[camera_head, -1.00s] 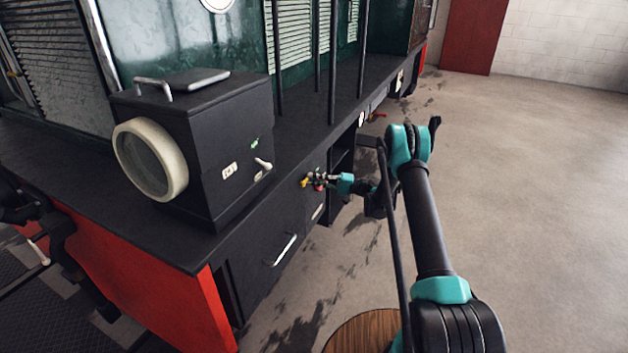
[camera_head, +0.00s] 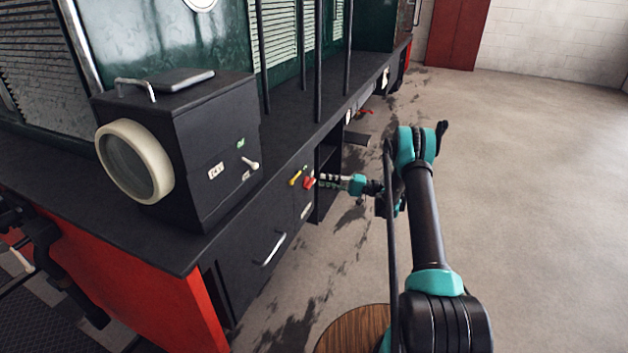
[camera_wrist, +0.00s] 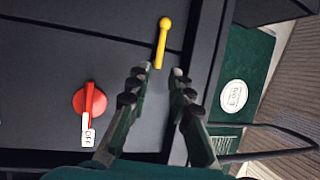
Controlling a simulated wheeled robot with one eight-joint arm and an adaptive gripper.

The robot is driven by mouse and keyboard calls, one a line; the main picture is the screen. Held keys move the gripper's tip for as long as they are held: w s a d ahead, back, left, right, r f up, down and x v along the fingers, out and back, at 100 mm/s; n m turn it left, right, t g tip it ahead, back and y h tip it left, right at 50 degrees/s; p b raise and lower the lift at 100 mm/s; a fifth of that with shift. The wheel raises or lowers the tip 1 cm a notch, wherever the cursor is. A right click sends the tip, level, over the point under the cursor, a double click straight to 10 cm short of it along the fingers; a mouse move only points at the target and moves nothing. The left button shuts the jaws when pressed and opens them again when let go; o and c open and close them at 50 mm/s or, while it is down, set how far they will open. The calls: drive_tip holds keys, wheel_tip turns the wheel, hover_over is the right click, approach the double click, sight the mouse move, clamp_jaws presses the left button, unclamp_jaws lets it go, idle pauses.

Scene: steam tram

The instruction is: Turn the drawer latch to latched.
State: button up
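A yellow lever (camera_head: 295,178) with a round knob end, which looks like the drawer latch, is on the dark cabinet front under the ledge. In the wrist view the yellow lever (camera_wrist: 162,42) stands nearly upright, tilted slightly. My gripper (camera_wrist: 159,72) is open, its fingertips on either side of the lever's lower end; I cannot tell whether they touch it. In the head view my gripper (camera_head: 320,181) is in front of the cabinet, beside a red knob (camera_head: 309,183). The drawer front (camera_head: 250,245) below has a silver handle (camera_head: 274,249).
The red rotary knob (camera_wrist: 90,101) with an OFF label is close left of my fingers in the wrist view. A black headlamp box (camera_head: 190,150) stands on the ledge above. An open recess (camera_head: 326,165) lies right of the panel. Floor to the right is clear.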

drive_tip(key=shift+d+f, duration=0.2)
drive_tip(key=shift+d, duration=0.9)
drive_tip(key=s+a+r+m+t+h, duration=0.2)
drive_tip(key=s+r+h, duration=0.25)
drive_tip(key=r, duration=0.35)
drive_tip(key=s+d+r+t+h, duration=0.1)
drive_tip(key=s+d+r+h, duration=0.25)
drive_tip(key=s+h, duration=0.45)
drive_tip(key=s+d+f+h, duration=0.1)
drive_tip(key=s+d, duration=0.4)
drive_tip(key=s, duration=0.5)
drive_tip(key=s+d+f+t+h, duration=0.1)
drive_tip(key=s+d+h, duration=0.3)
drive_tip(key=s, duration=0.6)
drive_tip(key=s+d+f+t+h, duration=0.1)
drive_tip(key=s+d+h, duration=0.1)
drive_tip(key=s+d, duration=0.5)
drive_tip(key=s, duration=0.2)
drive_tip(key=shift+s+f+n+h, duration=0.15)
drive_tip(key=shift+s+n+h, duration=0.2)
drive_tip(key=shift+s+n, duration=0.05)
